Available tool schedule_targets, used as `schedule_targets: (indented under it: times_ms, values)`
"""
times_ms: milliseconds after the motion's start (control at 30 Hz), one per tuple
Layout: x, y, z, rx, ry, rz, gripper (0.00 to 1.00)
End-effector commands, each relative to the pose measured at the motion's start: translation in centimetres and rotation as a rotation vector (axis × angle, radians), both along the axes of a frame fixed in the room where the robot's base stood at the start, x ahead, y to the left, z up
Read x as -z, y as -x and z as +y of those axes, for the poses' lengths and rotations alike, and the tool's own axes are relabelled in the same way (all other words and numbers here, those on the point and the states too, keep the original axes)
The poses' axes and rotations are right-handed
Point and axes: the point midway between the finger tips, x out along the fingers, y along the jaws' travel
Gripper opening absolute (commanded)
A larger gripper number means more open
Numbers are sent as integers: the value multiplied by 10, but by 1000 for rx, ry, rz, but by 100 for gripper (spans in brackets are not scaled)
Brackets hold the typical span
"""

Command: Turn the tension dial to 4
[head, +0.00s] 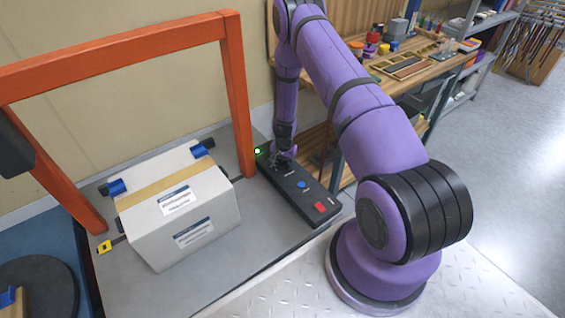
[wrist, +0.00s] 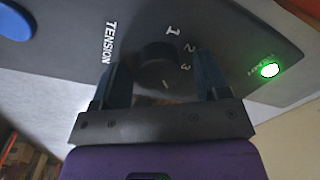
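The dark tension dial (wrist: 157,60) sits on the black control panel (wrist: 75,45), beside the printed word TENSION. The numbers 1, 2 and 3 show around its far and right side. A 4 cannot be made out. A small pale mark shows on the near side of the dial; I cannot tell whether it is the pointer, so the setting is unclear. My gripper (wrist: 160,72) is open, with one finger on each side of the dial and gaps visible. In the head view, my gripper (head: 283,160) is low over the far end of the panel (head: 315,212) and hides the dial.
A lit green lamp (wrist: 270,69) is beyond the dial. A blue button (head: 301,184) and a red button (head: 320,207) are on the panel's near part. A cardboard box (head: 215,200) stands left, under an orange frame (head: 236,90). A wooden bench (head: 430,72) is behind.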

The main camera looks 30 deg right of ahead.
Motion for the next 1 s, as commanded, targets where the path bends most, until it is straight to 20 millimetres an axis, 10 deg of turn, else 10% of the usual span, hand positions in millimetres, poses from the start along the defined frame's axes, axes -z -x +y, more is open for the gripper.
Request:
schedule_targets:
  times_ms: [367,1000]
  values:
    - [-13,1,0,-1,0,0,69]
    - [-104,6,-3,-1,-1,1,69]
